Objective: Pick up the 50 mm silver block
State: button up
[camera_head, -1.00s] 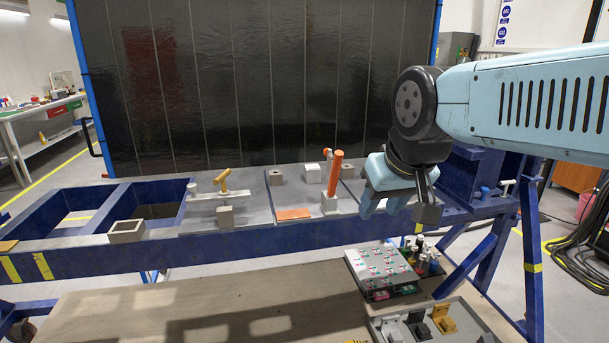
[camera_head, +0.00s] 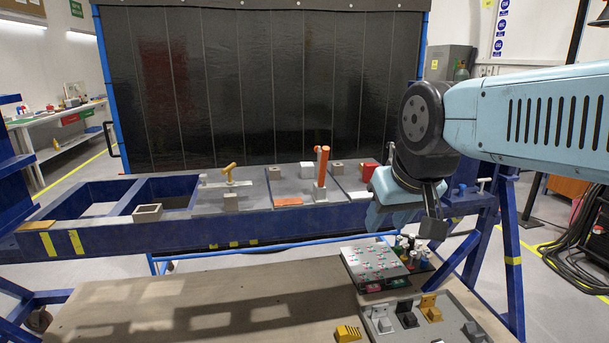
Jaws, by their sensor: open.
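Several grey or silvery blocks are in view, and I cannot tell which is 50 mm. A silver block (camera_head: 384,325) sits in the grey tray (camera_head: 470,318) at the lower right, near black and yellow pieces. My gripper (camera_head: 408,222) is open and empty, hanging above and in front of the jig's right part. It is apart from every block and hides part of the jig behind it.
A panel with small coloured parts (camera_head: 373,265) and a yellow block (camera_head: 348,333) are on the brown table (camera_head: 200,300). The table's left part is clear.

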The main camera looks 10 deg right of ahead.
aim_at(306, 169)
jog(key=u, duration=1.15)
jog(key=i, duration=0.1)
jog(key=z, duration=3.15)
jog(key=k, duration=0.85)
jog(key=u, duration=1.6)
jog(key=i, duration=1)
